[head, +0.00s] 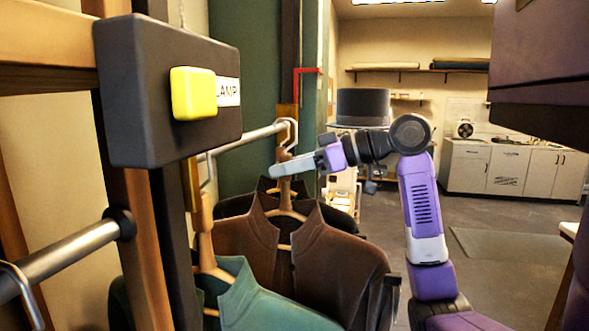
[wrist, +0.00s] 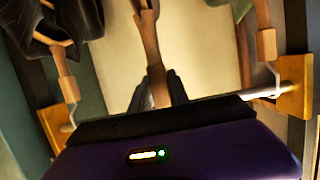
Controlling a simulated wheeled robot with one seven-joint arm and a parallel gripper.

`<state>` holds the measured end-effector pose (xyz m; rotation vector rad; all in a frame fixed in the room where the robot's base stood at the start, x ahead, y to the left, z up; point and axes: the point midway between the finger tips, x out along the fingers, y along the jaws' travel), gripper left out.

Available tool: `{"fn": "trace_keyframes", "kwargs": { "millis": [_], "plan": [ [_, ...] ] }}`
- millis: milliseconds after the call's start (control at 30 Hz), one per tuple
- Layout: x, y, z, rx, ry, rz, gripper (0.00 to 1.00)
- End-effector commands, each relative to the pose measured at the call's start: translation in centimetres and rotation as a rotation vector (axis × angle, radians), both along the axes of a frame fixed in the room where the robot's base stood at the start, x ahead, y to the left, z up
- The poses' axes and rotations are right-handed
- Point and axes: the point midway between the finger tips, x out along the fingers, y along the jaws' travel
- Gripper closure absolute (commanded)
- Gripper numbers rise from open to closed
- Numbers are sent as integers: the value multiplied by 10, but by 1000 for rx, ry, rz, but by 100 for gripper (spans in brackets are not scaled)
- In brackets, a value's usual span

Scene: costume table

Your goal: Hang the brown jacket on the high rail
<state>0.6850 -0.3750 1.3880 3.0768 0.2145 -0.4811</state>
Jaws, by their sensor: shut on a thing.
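The brown jacket (head: 335,265) hangs upright from a wooden hanger in the head view, between a green jacket and a dark one. My gripper (head: 283,170) is shut on the wooden neck of its hanger, just below the metal hook (head: 291,133). The wrist view shows the same hanger neck (wrist: 149,45) between my fingertips (wrist: 158,92). A metal rail (head: 245,139) runs at the hook's height, and it also shows in the wrist view (wrist: 262,92). I cannot tell whether the hook bears on this rail.
The green jacket (head: 258,301) hangs in front, the dark jacket (head: 338,218) behind. A black box (head: 133,85) with a yellow button (head: 193,93) and a LAMP label is at the near left. Another metal bar (head: 65,262) is below it. A dark hat (head: 362,106) stands beyond my arm.

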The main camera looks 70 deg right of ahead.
Motion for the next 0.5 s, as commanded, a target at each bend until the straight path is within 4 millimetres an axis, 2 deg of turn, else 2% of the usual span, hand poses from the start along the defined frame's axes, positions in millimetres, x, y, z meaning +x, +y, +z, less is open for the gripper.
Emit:
{"fn": "trace_keyframes", "kwargs": {
  "millis": [500],
  "plan": [
    [32, 5, 2, -2, -4, 0, 100]
  ]
}}
